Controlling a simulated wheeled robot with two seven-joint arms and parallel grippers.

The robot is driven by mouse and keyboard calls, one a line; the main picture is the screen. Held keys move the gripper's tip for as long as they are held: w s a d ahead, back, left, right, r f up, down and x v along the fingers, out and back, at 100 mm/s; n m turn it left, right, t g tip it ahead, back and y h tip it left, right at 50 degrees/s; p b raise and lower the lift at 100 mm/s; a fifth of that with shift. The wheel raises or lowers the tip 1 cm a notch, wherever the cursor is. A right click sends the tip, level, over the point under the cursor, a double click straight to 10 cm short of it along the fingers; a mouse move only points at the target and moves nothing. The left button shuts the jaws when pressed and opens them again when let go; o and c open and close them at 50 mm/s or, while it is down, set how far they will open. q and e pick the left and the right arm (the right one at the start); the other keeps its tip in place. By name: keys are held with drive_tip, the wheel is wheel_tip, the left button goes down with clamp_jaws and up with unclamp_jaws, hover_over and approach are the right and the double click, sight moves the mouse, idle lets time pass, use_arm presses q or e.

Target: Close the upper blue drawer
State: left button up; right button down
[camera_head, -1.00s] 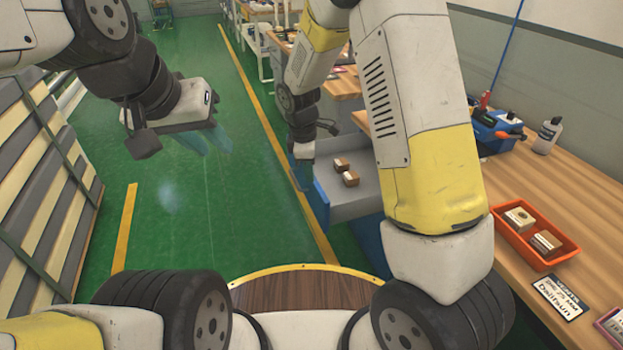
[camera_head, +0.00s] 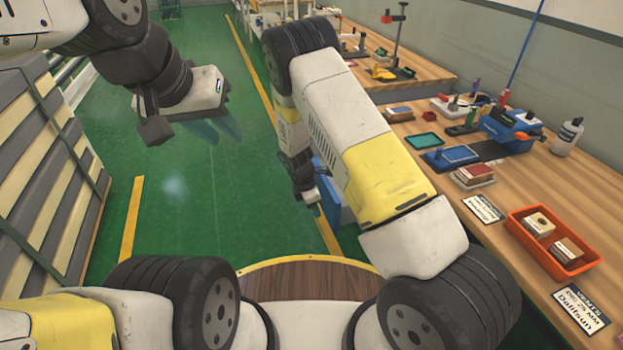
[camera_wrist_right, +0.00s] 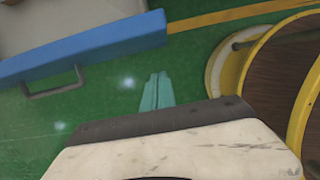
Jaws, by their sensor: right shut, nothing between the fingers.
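The blue drawer front (camera_head: 327,190) shows in the head view, standing out from the bench side, mostly hidden behind my right arm. In the right wrist view the blue front (camera_wrist_right: 95,47) runs diagonally with a dark grey handle (camera_wrist_right: 54,86). Part of its light grey inside (camera_wrist_right: 45,22) shows behind it, so the drawer is open. My right gripper (camera_wrist_right: 157,76) is shut and empty, on the handle side of the front, near its right end and apart from it in the picture. My left gripper (camera_head: 217,130) is open and empty over the green floor.
The wooden workbench (camera_head: 430,190) at right carries an orange tray (camera_head: 550,245) with small boxes, a blue toolbox (camera_head: 510,128), a bottle (camera_head: 567,137) and labels. Striped stacked panels (camera_head: 45,180) stand at left. Green floor between them is clear.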

sight(332, 214)
drive_tip(key=shift+w+d+r, duration=0.1)
drive_tip(key=shift+w+d, duration=0.2)
drive_tip(key=shift+d, duration=0.65)
drive_tip(key=shift+w+d, duration=0.3)
drive_tip(key=shift+d, duration=0.65)
drive_tip(key=shift+w+d, duration=0.15)
drive_tip(key=shift+d, duration=0.35)
drive_tip(key=w+d, duration=0.3)
drive_tip(key=d, duration=0.6)
drive_tip(key=w+d, duration=0.3)
drive_tip(key=d, duration=0.7)
drive_tip(key=w+d, duration=0.3)
drive_tip(key=d, duration=0.6)
drive_tip(key=shift+w+d, duration=0.15)
drive_tip(key=shift+d, duration=0.15)
drive_tip(key=shift+a, duration=0.1)
